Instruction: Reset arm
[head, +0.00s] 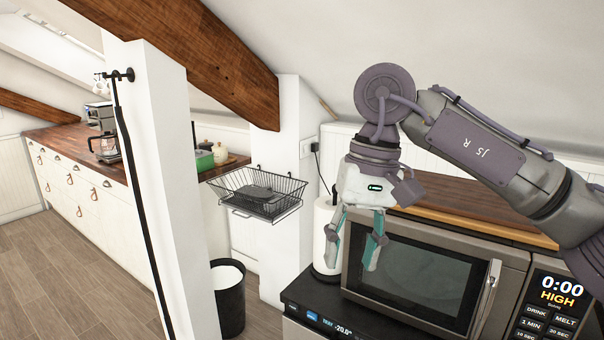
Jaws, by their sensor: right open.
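My right arm (475,140) comes in from the right, raised over the microwave. My right gripper (358,240) hangs with its teal fingers pointing down, in front of the upper left part of the microwave's door. Its fingers are apart and nothing shows between them. My left gripper does not show.
The microwave (352,272) stands on a dark appliance top (310,291). A paper towel roll (322,238) stands close behind the gripper. A wire basket (262,207) hangs left of it.

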